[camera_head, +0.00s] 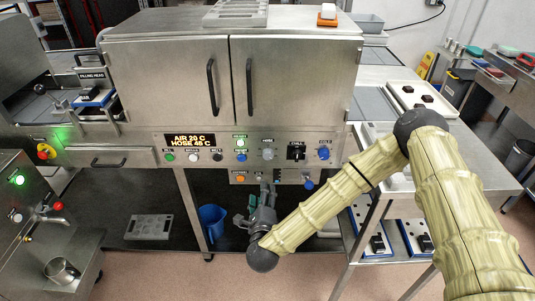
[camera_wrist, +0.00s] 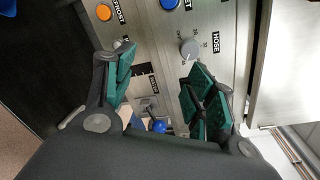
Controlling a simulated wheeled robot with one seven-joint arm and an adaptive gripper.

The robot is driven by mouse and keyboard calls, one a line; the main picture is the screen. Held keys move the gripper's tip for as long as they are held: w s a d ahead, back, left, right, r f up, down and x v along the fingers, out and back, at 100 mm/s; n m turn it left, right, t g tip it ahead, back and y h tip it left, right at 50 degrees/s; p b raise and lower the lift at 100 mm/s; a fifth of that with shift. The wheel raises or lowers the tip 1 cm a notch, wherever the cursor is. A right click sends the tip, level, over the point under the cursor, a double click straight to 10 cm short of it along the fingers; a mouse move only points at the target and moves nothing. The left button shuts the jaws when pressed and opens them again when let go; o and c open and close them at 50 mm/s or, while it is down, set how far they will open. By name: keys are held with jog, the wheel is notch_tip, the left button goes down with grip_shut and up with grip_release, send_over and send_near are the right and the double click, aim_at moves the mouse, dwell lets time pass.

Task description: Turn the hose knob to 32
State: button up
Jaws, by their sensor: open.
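The hose knob (camera_wrist: 189,48) is a small round grey dial on the steel panel, with the label HOSE and small numbers beside it in the wrist view. Its pointer is too small to read surely. In the head view the knob (camera_head: 268,154) sits on the front panel below the cabinet doors. The display (camera_head: 188,140) reads AIR 20 C and HOSE 46 C. My gripper (camera_head: 264,190) is below the knob in the head view. In the wrist view my gripper (camera_wrist: 160,72) is open and empty, green pads apart. The knob lies just beyond the right finger's tip, not between the pads.
An orange button (camera_wrist: 104,12) and a blue button (camera_wrist: 169,4) are near the knob. A black switch (camera_head: 296,152) and a blue knob (camera_head: 323,153) are right of it. A lower panel strip (camera_head: 285,177) hangs below. A blue bin (camera_head: 212,221) stands underneath.

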aim_at(268, 157)
jog(key=w+r+m+p, duration=0.1)
jog(key=w, duration=0.3)
jog(key=w+d+r+m+h+p, duration=0.1)
jog(key=w, duration=0.3)
jog(key=w+r+m+t+p, duration=0.1)
jog(key=w+r+p, duration=0.1)
jog(key=w, duration=0.2)
jog(key=shift+w+d+h, duration=0.4)
jog(key=c, duration=1)
jog(key=shift+c, duration=0.2)
